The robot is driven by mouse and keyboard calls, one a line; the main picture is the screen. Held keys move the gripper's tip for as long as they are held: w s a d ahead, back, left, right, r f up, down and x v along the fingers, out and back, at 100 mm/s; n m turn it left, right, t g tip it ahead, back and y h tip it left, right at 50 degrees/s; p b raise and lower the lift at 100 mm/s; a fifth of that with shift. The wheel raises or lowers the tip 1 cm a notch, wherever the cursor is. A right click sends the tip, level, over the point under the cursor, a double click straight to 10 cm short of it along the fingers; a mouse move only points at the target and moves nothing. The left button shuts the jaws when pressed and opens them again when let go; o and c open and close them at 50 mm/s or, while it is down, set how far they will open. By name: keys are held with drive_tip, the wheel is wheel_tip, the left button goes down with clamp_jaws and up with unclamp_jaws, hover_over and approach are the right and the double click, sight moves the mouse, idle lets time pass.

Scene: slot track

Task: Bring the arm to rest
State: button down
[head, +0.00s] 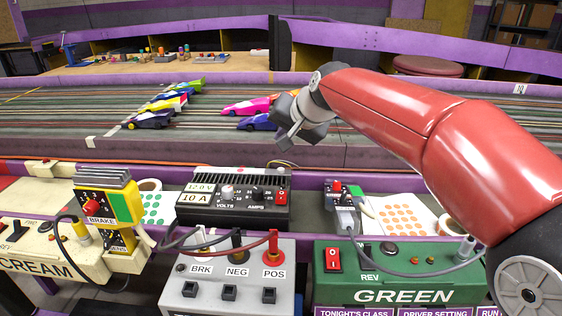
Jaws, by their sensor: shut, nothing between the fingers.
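My red arm (395,110) reaches in from the right side of the head view, across the slot track. My gripper (292,133) is at its end, near the middle of the picture, a dark grey shape pointing down and left. It looks shut and holds nothing. It appears above the near edge of the track, just right of a blue car and a pink car. Its fingertips are small and partly hidden by its own body.
Several slot cars (165,105) stand on the track (60,115). In front are a black power supply (235,200), a grey terminal box (225,290), a yellow brake controller (105,210), the green GREEN station (400,275) and the CREAM station (30,245), with loose cables.

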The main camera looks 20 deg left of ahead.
drive_tip(key=s+d+h, duration=0.1)
drive_tip(key=s+d, duration=0.1)
drive_tip(key=d, duration=0.2)
drive_tip(key=s+d+f+h, duration=0.1)
drive_tip(key=s+d, duration=0.2)
drive_tip(key=d, duration=0.2)
drive_tip(key=s+d+f+h, duration=0.1)
drive_tip(key=s+d, duration=0.1)
drive_tip(key=d, duration=0.3)
drive_tip(key=shift+s+t+h, duration=0.3)
drive_tip(key=shift+t, duration=0.1)
drive_tip(key=shift+h, duration=0.9)
drive_tip(key=s+d+f, duration=0.1)
drive_tip(key=s+d, duration=0.1)
drive_tip(key=d, duration=0.1)
drive_tip(key=s+d+f, duration=0.1)
drive_tip(key=s+d, duration=0.2)
drive_tip(key=s+d+f, duration=0.1)
drive_tip(key=s+d, duration=0.1)
drive_tip(key=d, duration=0.1)
drive_tip(key=shift+s+d+f, duration=0.1)
drive_tip(key=shift+s+d, duration=0.1)
drive_tip(key=shift+d, duration=0.2)
drive_tip(key=s+d+f+g+h, duration=0.1)
drive_tip(key=s+d+f, duration=0.7)
drive_tip(key=s, duration=0.4)
drive_tip(key=shift+s+d+m+h, duration=0.2)
drive_tip(key=shift+d+m+h, duration=0.15)
drive_tip(key=shift+d, duration=0.45)
drive_tip(key=shift+a, duration=0.15)
